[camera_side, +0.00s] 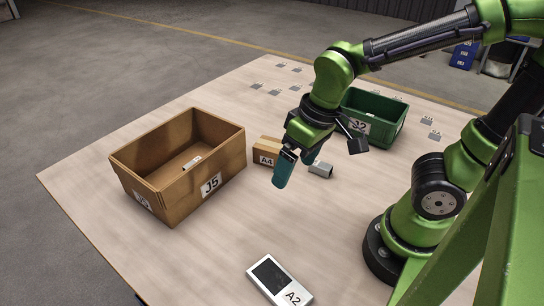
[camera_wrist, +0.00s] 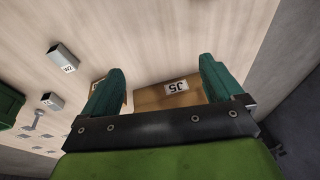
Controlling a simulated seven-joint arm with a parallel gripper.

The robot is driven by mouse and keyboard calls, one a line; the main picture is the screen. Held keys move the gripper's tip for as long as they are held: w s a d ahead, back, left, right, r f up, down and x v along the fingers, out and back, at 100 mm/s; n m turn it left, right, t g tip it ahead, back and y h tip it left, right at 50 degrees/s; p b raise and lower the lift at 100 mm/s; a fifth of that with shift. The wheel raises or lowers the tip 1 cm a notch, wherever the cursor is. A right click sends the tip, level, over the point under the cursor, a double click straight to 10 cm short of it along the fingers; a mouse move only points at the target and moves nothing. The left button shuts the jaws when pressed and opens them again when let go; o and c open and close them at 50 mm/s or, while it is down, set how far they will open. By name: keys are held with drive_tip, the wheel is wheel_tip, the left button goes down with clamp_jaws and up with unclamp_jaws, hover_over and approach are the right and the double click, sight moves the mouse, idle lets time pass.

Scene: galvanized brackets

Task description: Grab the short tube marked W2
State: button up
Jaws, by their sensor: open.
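The short tube marked W2 (camera_wrist: 62,57) is a grey square metal tube lying on the table, at the upper left of the wrist view. In the side view, a grey tube (camera_side: 320,169) lies on the table just right of my gripper (camera_side: 287,168); I cannot read its mark there. My gripper has teal fingers, which also show in the wrist view (camera_wrist: 159,82). It is open and empty, held above the table. The W2 tube is outside the fingers, to their left in the wrist view. A second grey tube (camera_wrist: 52,101) lies lower, its mark unclear.
A brown box marked J5 (camera_side: 211,184) stands left, with a small labelled item (camera_side: 192,162) inside. A small carton marked A4 (camera_side: 267,160) stands by my gripper. A green bin (camera_side: 385,128) stands behind. A device marked A2 (camera_side: 279,281) lies in front. Several brackets (camera_side: 276,92) lie at the back.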

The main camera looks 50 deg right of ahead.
sight(319, 167)
drive_tip(key=f+n+g+h, duration=0.1)
drive_tip(key=f+n+h, duration=0.2)
drive_tip(key=s+d+f+n+g+h, duration=0.1)
drive_tip(key=f+n+g+h, duration=0.1)
drive_tip(key=f+n+h, duration=0.1)
drive_tip(key=f+n+g+h, duration=0.1)
drive_tip(key=f+n+h, duration=0.2)
drive_tip(key=f+n, duration=0.2)
drive_tip(key=shift+s+d+f+g, duration=0.1)
drive_tip(key=shift+s+d+g, duration=0.1)
drive_tip(key=shift+s+g, duration=0.15)
drive_tip(key=n+h, duration=0.1)
drive_tip(key=w+d+f+n+t+h, duration=0.1)
drive_tip(key=n, duration=0.1)
drive_tip(key=n+h, duration=0.1)
drive_tip(key=shift+w+d+f+n+h, duration=0.2)
drive_tip(key=shift+w+n+h, duration=0.1)
drive_tip(key=shift+w+h, duration=0.1)
drive_tip(key=w+r+n+t+h, duration=0.1)
drive_tip(key=w+d+n+t+h, duration=0.1)
drive_tip(key=w+n, duration=0.1)
drive_tip(key=shift+r, duration=0.4)
drive_tip(key=shift+d, duration=0.3)
drive_tip(key=shift+n, duration=0.3)
drive_tip(key=x, duration=1.1)
drive_tip(key=shift+d, duration=0.1)
drive_tip(key=shift+x, duration=2.6)
drive_tip(key=shift+s+r, duration=0.15)
drive_tip(key=c, duration=1.1)
